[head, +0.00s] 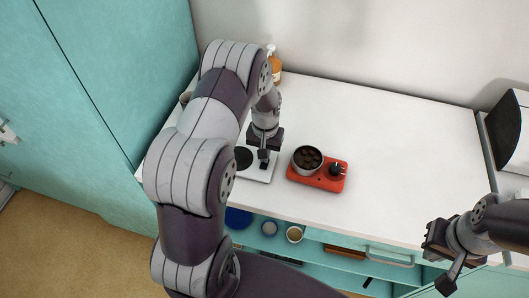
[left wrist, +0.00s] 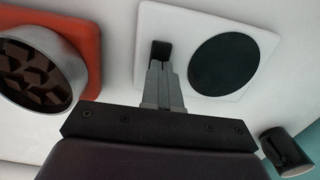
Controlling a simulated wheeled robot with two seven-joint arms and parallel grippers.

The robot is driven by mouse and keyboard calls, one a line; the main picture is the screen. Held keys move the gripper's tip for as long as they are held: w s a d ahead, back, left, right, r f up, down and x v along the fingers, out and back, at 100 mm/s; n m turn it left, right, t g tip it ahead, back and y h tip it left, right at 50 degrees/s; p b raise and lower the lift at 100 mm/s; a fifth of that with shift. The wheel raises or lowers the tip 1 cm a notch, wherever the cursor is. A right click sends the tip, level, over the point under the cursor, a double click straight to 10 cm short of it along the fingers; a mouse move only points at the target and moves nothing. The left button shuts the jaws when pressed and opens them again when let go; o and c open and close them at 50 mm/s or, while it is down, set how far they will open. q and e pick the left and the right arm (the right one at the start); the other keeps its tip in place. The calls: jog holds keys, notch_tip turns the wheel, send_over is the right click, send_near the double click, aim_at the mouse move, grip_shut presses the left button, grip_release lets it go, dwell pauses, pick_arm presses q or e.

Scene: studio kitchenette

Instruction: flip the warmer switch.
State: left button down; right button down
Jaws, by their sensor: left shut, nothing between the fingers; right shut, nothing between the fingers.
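The warmer is a white plate (head: 259,176) with a round black disc (head: 243,158), partly hidden behind my left arm in the head view. It also shows in the left wrist view (left wrist: 226,22), with its black disc (left wrist: 224,64) and a small dark piece (left wrist: 161,50), seemingly the switch, left of the disc. My left gripper (head: 264,160) is shut and empty, its fingertips (left wrist: 157,68) over the plate at that piece. I cannot tell whether they touch it or which way it is set. My right gripper (head: 449,281) is shut and empty beyond the counter's front edge, at lower right.
A red-orange base (head: 325,183) with a black knob holds a metal pot (head: 297,169) of dark chunks, just right of the warmer. A dark mug (left wrist: 285,152) and an amber bottle (head: 275,67) stand nearby. The counter's right part is clear. Open shelves lie below its front edge.

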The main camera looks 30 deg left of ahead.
pick_arm(q)
jog(key=shift+s+d+f+g, duration=0.15)
jog(key=shift+s+f, duration=0.15)
jog(key=shift+s, duration=0.15)
jog(key=shift+s+d+f+g, duration=0.15)
jog(key=shift+s+f, duration=0.1)
jog(key=shift+s, duration=0.15)
jog(key=shift+w+r, duration=0.1)
jog(key=shift+r, duration=0.05)
jog(key=r+p, duration=0.1)
jog(key=r, duration=0.1)
jog(key=w+r+p, duration=0.1)
jog(key=r+p, duration=0.1)
jog(key=shift+a+r+p, duration=0.1)
jog(key=shift+a+p, duration=0.05)
jog(key=shift+p, duration=0.15)
notch_tip(320, 180, up, 11)
jog(key=w+b, duration=0.1)
jog(key=b, duration=0.1)
jog(key=shift+a+f+b, duration=0.2)
jog(key=shift+a+b, duration=0.05)
jog(key=shift+b, duration=0.15)
jog(key=s+d+m+t+b, duration=0.1)
jog(key=s+d, duration=0.3)
jog(key=s, duration=0.3)
jog(key=s+d+m+t+b, duration=0.1)
jog(key=s+d, duration=0.3)
jog(key=s, duration=0.3)
jog(key=shift+s+d+m, duration=0.3)
jog(key=shift+m, duration=0.1)
